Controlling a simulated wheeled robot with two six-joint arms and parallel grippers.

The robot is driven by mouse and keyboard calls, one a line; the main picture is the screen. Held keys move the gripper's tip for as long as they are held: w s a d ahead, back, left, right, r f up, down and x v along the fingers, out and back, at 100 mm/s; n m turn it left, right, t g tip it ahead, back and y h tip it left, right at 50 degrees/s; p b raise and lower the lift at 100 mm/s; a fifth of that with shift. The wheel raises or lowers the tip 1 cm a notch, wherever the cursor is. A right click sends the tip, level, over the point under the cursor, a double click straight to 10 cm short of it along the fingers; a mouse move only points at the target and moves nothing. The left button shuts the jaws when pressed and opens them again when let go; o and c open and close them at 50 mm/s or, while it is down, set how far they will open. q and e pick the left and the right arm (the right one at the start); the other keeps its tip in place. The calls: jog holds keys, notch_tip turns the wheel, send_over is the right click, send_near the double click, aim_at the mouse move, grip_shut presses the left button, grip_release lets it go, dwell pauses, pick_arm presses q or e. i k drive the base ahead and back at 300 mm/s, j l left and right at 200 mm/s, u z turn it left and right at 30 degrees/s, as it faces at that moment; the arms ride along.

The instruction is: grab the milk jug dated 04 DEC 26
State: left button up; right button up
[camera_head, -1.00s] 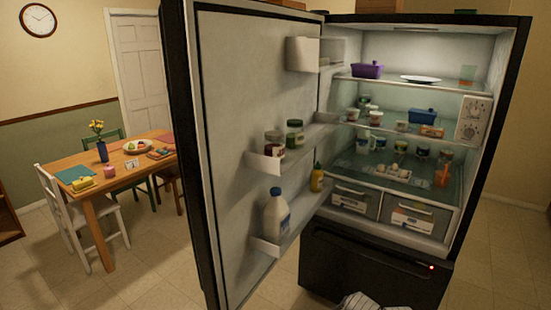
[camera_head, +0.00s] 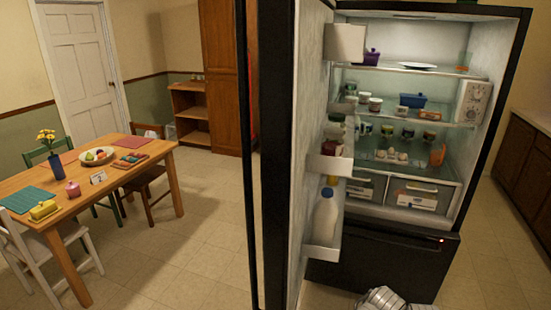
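The fridge door (camera_head: 275,150) now shows nearly edge-on. A pale metallic, rounded part (camera_head: 384,299) shows at the bottom edge of the view and may be part of my own arm; no fingertips can be made out. Neither gripper can be seen.
The lit fridge shelves (camera_head: 400,102) hold a purple container (camera_head: 371,57), a blue container (camera_head: 412,100), small jars and eggs. A wooden table (camera_head: 165,165) with chairs stands at left. Floor (camera_head: 200,255) between table and door is clear. Brown cabinets (camera_head: 531,165) stand at right.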

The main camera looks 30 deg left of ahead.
aim_at(325, 217)
jog(key=k+j, duration=0.15)
jog(key=j, duration=0.25)
jog(key=k+j, duration=0.1)
jog(key=j, duration=0.35)
jog(key=k+j, duration=0.15)
jog(key=j, duration=0.25)
jog(key=k+j, duration=0.1)
jog(key=j, duration=0.3)
jog(key=k+j+z, duration=0.1)
jog(key=j, duration=0.3)
jog(key=k+j, duration=0.2)
jog(key=j, duration=0.2)
jog(key=l+u, duration=0.15)
jog(key=l, duration=0.5)
jog(key=l+u, duration=0.2)
jog(key=l, duration=0.45)
jog(key=k+l+u, duration=0.15)
jog(key=l, duration=0.5)
